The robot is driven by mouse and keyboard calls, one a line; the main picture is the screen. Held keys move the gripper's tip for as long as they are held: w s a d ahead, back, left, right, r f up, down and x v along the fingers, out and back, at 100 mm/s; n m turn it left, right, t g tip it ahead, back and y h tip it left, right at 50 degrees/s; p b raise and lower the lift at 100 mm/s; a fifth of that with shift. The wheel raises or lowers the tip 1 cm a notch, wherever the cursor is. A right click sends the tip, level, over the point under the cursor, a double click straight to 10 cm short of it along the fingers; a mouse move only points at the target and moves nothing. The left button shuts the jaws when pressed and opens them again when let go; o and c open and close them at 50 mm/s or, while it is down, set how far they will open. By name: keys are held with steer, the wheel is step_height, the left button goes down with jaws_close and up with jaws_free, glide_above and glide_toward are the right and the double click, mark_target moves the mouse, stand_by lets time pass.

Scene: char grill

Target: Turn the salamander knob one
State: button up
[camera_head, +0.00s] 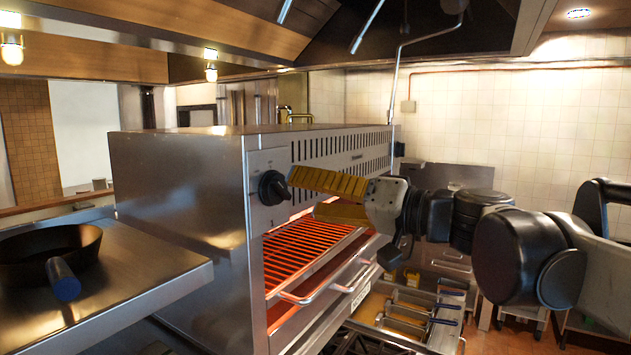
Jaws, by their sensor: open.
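The salamander (185,180) is a large steel box grill with a vented front and a glowing orange rack (300,250) inside. Its black round knob (273,188) sits on the front panel near the left end. My gripper (304,194) is open, with two yellow-padded fingers pointing left at the knob. The upper finger's tip appears at or very near the knob's right side. The lower finger is below and to the right, in front of the rack opening. I cannot tell whether the upper finger touches the knob. Nothing is between the fingers.
A steel shelf (140,275) on the left holds a black pan (45,250) with its handle toward me. A rack handle (325,290) juts out below my gripper. Fryer baskets with dark handles (425,315) stand at lower right. A hood hangs above.

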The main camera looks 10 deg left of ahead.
mark_target(285, 191)
steer(key=p+x, duration=0.1)
steer(key=x, duration=0.5)
steer(key=shift+w+a, duration=0.2)
steer(key=shift+a, duration=0.05)
steer(key=c, duration=1.2)
